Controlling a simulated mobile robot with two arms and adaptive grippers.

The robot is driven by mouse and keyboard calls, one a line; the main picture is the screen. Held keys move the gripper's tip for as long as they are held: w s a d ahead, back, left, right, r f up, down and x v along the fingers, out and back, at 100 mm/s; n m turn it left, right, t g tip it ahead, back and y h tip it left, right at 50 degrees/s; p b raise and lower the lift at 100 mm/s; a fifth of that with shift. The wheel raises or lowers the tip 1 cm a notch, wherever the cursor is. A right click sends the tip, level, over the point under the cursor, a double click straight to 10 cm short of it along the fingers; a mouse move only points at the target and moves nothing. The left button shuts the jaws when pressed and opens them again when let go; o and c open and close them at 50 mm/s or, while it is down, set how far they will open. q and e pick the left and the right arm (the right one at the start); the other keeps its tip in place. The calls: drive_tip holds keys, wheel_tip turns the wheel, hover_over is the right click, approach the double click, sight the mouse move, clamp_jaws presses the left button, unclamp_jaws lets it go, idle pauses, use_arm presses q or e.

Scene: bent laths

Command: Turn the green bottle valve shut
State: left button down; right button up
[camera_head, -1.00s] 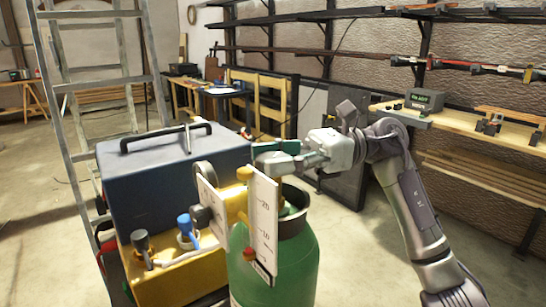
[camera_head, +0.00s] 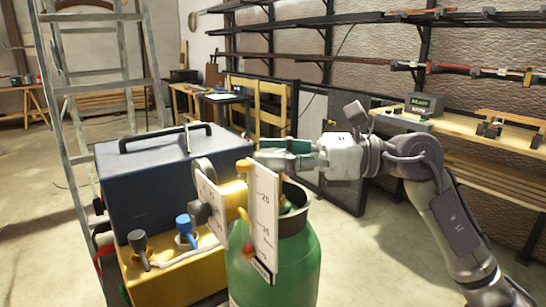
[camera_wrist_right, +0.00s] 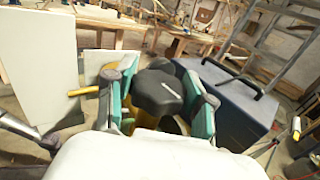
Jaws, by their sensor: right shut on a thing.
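The green bottle (camera_head: 290,265) stands upright at the lower middle of the head view, with a dark collar around its top. In the right wrist view the valve's black lobed knob (camera_wrist_right: 157,92), with a white line on its top, sits between the teal pads of my right gripper (camera_wrist_right: 160,105). The gripper is shut on this knob, with one finger on each side. In the head view my right gripper (camera_head: 268,152) reaches in from the right above the bottle. The knob is hidden there by the fingers and a scale plate. My left gripper is not in view.
White scale plates (camera_head: 264,225) stand upright close in front of the bottle's neck. Yellow fittings (camera_head: 235,192), a blue knob (camera_head: 184,224) and a dark blue case (camera_head: 150,175) are to the left. A ladder (camera_head: 108,90) stands behind. Open floor lies to the right.

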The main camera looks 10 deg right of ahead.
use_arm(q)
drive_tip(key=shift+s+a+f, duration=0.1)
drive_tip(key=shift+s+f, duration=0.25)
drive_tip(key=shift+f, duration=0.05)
use_arm(e)
drive_tip(key=shift+m+t+h, duration=0.4)
drive_tip(key=shift+m+t, duration=0.3)
drive_tip(key=shift+t, duration=0.3)
drive_tip(key=o, duration=1.2)
drive_tip(key=shift+d, duration=0.2)
drive_tip(key=v, duration=1.1)
drive_tip(key=shift+s+d, duration=0.25)
drive_tip(key=shift+d, duration=0.05)
